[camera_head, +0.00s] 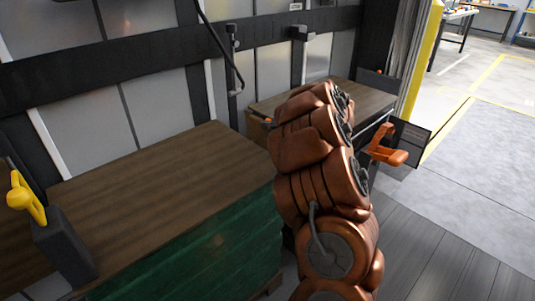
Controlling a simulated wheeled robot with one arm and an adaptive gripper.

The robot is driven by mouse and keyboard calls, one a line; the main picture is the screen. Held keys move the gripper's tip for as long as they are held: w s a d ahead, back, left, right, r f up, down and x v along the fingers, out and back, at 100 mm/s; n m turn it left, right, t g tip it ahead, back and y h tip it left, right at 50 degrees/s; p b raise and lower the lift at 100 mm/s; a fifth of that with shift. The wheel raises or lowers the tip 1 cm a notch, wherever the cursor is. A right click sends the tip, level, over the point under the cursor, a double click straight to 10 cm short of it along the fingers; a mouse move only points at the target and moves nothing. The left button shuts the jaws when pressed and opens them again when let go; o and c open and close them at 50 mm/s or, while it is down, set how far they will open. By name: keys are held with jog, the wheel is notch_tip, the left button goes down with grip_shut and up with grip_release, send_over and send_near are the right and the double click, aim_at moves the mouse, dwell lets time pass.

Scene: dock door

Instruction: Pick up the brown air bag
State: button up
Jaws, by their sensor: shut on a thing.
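I cannot make out the brown air bag in the head view. My copper-coloured arm fills the middle of the picture and hides what lies behind it. My gripper does not show. Whether it holds anything cannot be seen here.
A wooden-topped bench with a green side (200,250) stands at left, bearing a dark block with a yellow handle (27,198). A second wooden top (372,100) lies behind my arm. An orange handle (388,150) is right of my arm. Grey floor (480,180) at right is open.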

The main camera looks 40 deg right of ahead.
grip_shut()
